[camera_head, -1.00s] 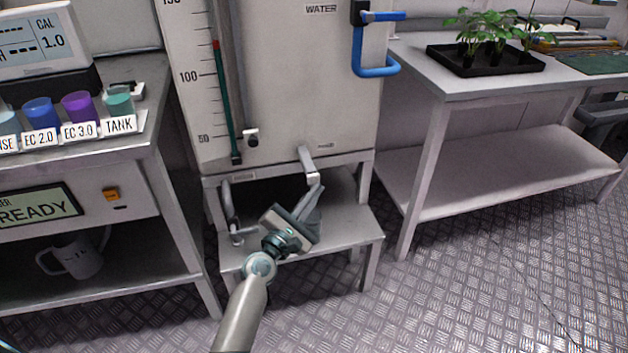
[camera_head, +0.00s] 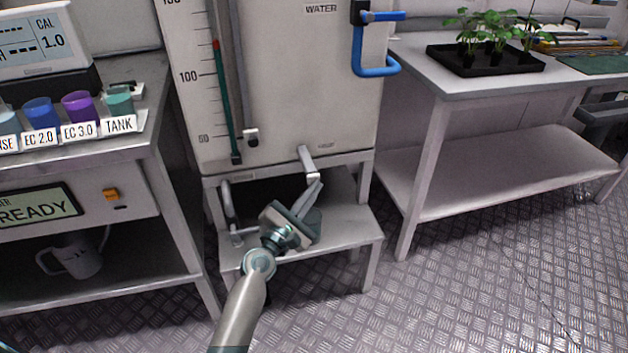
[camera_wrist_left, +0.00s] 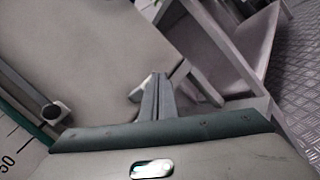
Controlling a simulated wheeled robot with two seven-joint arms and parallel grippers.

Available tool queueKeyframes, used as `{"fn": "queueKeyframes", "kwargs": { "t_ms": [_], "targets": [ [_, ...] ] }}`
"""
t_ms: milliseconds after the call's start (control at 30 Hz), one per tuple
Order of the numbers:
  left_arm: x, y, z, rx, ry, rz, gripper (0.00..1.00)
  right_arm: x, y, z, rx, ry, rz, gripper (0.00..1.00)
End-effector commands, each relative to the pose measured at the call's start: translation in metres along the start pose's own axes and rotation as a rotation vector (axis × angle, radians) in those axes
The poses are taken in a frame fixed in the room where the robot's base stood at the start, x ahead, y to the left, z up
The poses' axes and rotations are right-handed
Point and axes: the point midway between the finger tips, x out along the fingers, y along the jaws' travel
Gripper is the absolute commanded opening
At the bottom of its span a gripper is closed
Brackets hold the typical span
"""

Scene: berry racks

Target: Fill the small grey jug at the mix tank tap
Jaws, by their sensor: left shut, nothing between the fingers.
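The tap (camera_head: 306,160) sticks out low on the front of the white mix tank (camera_head: 290,95). My left gripper (camera_head: 315,188) is shut and empty, its fingertips beside the lower end of the tap. I cannot tell whether they touch it. In the left wrist view the shut fingers (camera_wrist_left: 158,80) point along the tank front, with a pale piece, probably the tap (camera_wrist_left: 140,90), just left of them. A grey jug (camera_head: 80,258) stands on the shaded lower shelf at left. A dark grey shape (camera_head: 314,222) shows behind my gripper under the tap; I cannot tell what it is. My right gripper is out of view.
The tank rests on a metal stand with a lower step (camera_head: 348,226). A bent pipe (camera_head: 228,200) stands at its left. A left bench (camera_head: 140,140) carries coloured cups. A right bench (camera_head: 455,85) holds a plant tray. The floor at right is clear.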

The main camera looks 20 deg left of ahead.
Motion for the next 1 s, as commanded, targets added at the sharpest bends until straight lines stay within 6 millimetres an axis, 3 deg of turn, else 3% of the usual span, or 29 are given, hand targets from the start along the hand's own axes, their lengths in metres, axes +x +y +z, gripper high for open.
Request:
{"fn": "queueKeyframes", "kwargs": {
  "t_ms": [1000],
  "targets": [
    [0.0067, 0.0054, -0.0047, 0.001, 0.000, 0.001, 0.00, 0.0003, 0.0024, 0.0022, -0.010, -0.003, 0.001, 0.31]
  ]
}}
